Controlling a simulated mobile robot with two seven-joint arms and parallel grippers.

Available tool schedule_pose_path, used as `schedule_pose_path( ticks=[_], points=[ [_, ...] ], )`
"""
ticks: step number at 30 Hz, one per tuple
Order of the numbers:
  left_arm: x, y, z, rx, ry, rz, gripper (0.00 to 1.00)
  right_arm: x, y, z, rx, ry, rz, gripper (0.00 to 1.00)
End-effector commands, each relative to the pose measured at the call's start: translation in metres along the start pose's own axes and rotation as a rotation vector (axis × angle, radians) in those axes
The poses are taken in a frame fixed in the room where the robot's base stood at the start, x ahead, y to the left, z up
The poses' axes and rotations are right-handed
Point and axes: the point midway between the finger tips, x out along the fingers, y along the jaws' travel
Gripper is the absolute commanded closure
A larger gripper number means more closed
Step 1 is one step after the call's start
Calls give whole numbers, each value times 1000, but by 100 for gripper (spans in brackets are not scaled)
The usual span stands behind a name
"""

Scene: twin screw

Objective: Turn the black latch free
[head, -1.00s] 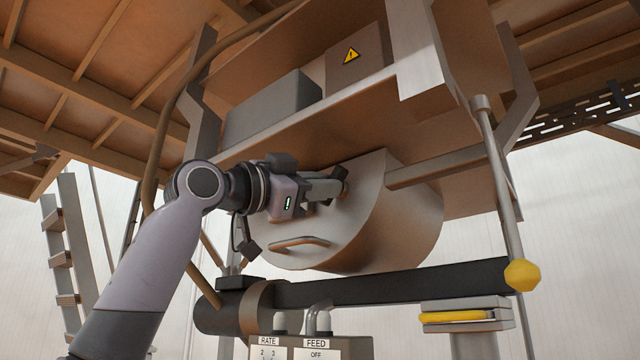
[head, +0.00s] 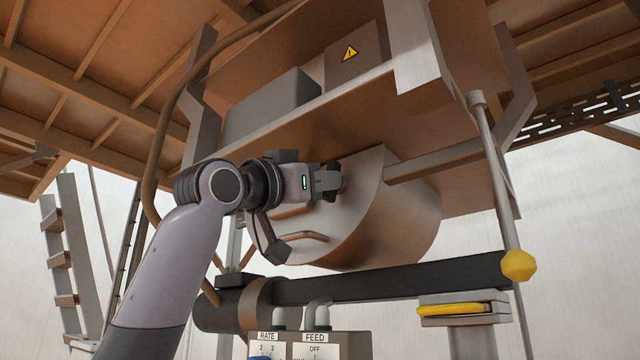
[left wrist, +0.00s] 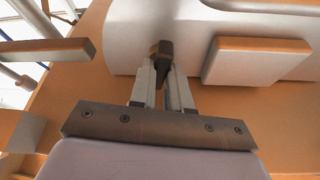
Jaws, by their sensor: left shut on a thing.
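The black latch (left wrist: 162,56) is on the front of the rounded metal housing, between the fingertips in the left wrist view. In the head view a dark part of the latch (head: 334,167) shows just past the fingers, near the top of the housing (head: 396,222). My left gripper (left wrist: 163,76) is shut on the latch; it also shows in the head view (head: 328,182). The fingers hide part of the latch, so its exact angle is hard to tell. My right gripper is not in view.
A curved handle (head: 302,237) sits on the housing below my left gripper. A dark horizontal tube (head: 390,280) runs underneath. A control box labelled RATE and FEED (head: 310,345) stands below.

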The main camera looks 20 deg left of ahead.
Motion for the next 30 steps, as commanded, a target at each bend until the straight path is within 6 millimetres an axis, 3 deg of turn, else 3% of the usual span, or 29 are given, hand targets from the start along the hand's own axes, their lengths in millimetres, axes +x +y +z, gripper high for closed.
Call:
schedule_pose_path(
  ticks=[13, 29, 30],
  points=[
    [0, 2, 0, -202, 0, -82, 100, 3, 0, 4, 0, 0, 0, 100],
    [0, 2, -1, -229, 0, -93, 100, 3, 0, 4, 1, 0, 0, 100],
    [0, 2, -1, -229, 0, -93, 77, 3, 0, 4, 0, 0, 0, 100]
  ],
)
